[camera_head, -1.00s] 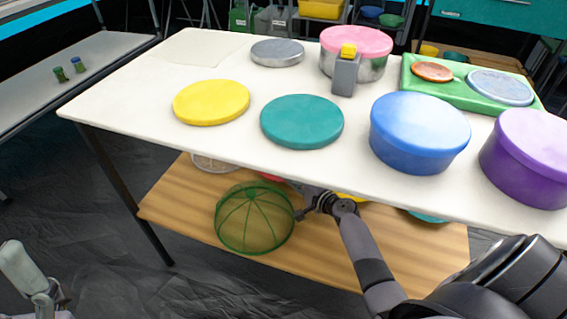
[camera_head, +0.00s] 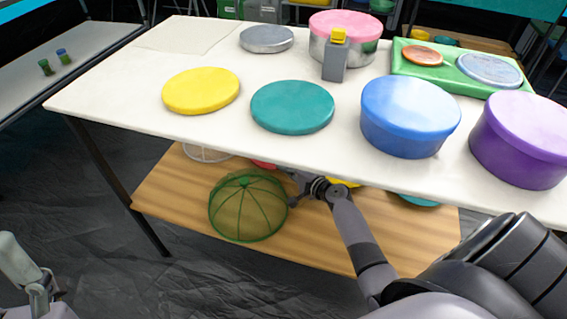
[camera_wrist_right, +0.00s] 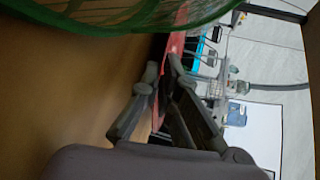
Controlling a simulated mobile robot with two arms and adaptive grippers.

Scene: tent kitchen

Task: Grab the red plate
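The red plate (camera_head: 263,164) shows only as a thin red sliver under the white tabletop, behind the green mesh dome; most of it is hidden. In the right wrist view the red plate (camera_wrist_right: 178,44) is seen edge-on, its rim running between the fingertips. My right gripper (camera_head: 294,190) reaches under the tabletop beside the dome. In the wrist view its fingertips (camera_wrist_right: 162,72) are close together on both sides of the red rim and seem to touch it. A grey part of my left gripper (camera_head: 22,268) shows at the lower left edge; its fingertips are not clear.
The mesh dome (camera_head: 247,208) stands on the wooden lower shelf (camera_head: 325,245), close to my right gripper. The white tabletop (camera_head: 235,140) is right above. A white wire item (camera_head: 205,154), a yellow item (camera_head: 345,183) and a teal item (camera_head: 418,200) also lie below.

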